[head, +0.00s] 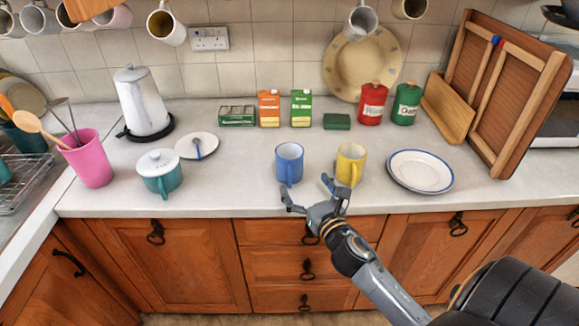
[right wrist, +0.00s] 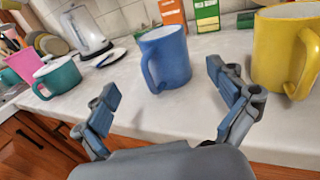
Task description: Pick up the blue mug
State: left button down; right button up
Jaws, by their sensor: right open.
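The blue mug (head: 289,163) stands upright on the worktop near its front edge. In the right wrist view the blue mug (right wrist: 166,60) is ahead, between the fingers, with its handle toward me and slightly left. My right gripper (head: 310,198) is open and empty at the counter's front edge, just short of the mug and slightly right of it in the head view. Its spread fingers (right wrist: 168,108) show in the right wrist view, apart from the mug. My left gripper is not in view.
A yellow mug (head: 350,165) stands close on the right, beside a white plate (head: 420,171). A teal lidded pot (head: 160,172), a saucer (head: 197,146) and a pink utensil holder (head: 89,160) are left. Boxes and tins line the back. The worktop (head: 240,185) left of the blue mug is clear.

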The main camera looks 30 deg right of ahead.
aim_at(295, 165)
jog(key=w, duration=0.3)
jog(key=w+d, duration=0.1)
jog(key=w, duration=0.1)
jog(key=shift+w+p, duration=0.15)
jog(key=shift+p, duration=0.2)
jog(key=w, duration=0.2)
jog(key=w+d+p, duration=0.1)
jog(key=w, duration=0.1)
jog(key=shift+w+d+r, duration=0.1)
jog(key=shift+w+d, duration=0.1)
jog(key=shift+w, duration=0.45)
jog(key=shift+s, duration=0.1)
jog(key=c, duration=1.5)
